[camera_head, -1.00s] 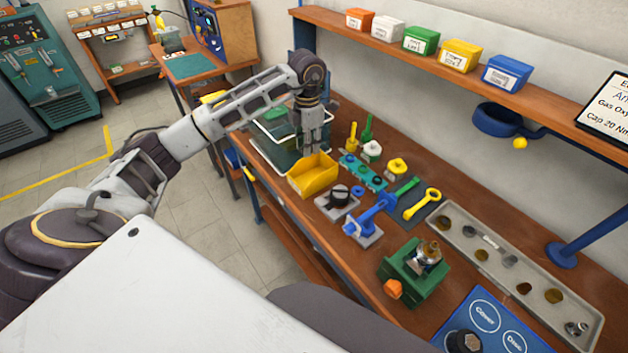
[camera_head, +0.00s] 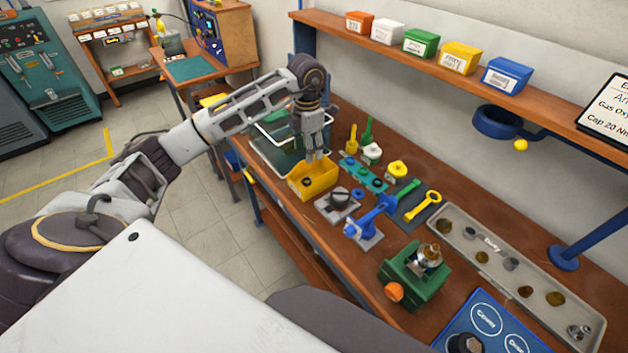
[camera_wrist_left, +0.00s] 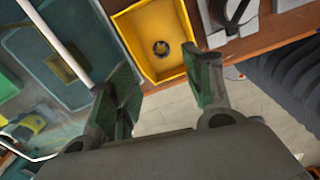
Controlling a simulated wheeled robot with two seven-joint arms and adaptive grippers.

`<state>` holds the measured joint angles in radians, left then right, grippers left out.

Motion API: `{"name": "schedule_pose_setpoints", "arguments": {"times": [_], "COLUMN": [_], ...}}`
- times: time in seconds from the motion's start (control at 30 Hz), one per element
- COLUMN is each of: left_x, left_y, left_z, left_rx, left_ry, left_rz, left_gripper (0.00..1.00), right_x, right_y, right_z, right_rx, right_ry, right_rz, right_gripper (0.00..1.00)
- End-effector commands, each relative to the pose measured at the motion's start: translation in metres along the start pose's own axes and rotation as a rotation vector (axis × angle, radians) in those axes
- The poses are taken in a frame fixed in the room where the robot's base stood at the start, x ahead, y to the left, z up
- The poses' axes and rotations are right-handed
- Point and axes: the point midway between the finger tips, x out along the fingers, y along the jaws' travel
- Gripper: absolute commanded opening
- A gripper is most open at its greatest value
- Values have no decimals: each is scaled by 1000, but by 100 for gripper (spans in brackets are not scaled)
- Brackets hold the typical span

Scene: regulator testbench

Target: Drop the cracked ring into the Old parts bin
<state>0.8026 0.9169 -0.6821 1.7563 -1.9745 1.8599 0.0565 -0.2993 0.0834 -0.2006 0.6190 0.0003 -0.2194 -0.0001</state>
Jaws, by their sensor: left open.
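A small dark ring (camera_wrist_left: 160,48) lies on the floor of the open yellow bin (camera_wrist_left: 123,25). In the head view the ring shows as a dark spot (camera_head: 307,182) inside the yellow bin (camera_head: 325,184) at the bench's left front. A crack cannot be made out, and no label on the bin is readable. My left gripper (camera_head: 315,158) is over the bin's back part, pointing down. In the wrist view its jaws (camera_wrist_left: 162,85) are apart with nothing between them. My right gripper is not in view.
A clear tub (camera_head: 262,150) with a white rim stands just left of the bin. A grey tray (camera_head: 470,249) lies farther right.

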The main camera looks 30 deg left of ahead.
Motion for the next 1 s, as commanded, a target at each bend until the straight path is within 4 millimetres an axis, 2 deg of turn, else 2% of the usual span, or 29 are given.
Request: {"name": "schedule_pose_setpoints", "arguments": {"times": [0.17, 0.37, 0.9, 1.0], "left_x": [-5, -21, -89, -96], "left_y": [0, 0, 0, 0], "left_z": [0, 1, 0, 0], "left_rx": [0, 0, 0, 0], "left_ry": [0, -2, -2, -2], "left_rz": [0, 1, 1, 1], "left_gripper": [51, 51, 51, 51], "right_x": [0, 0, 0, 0], "right_y": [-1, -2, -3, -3], "right_z": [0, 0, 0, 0], "right_rx": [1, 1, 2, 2], "right_ry": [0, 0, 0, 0], "right_rz": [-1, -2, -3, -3], "right_gripper": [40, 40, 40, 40]}}
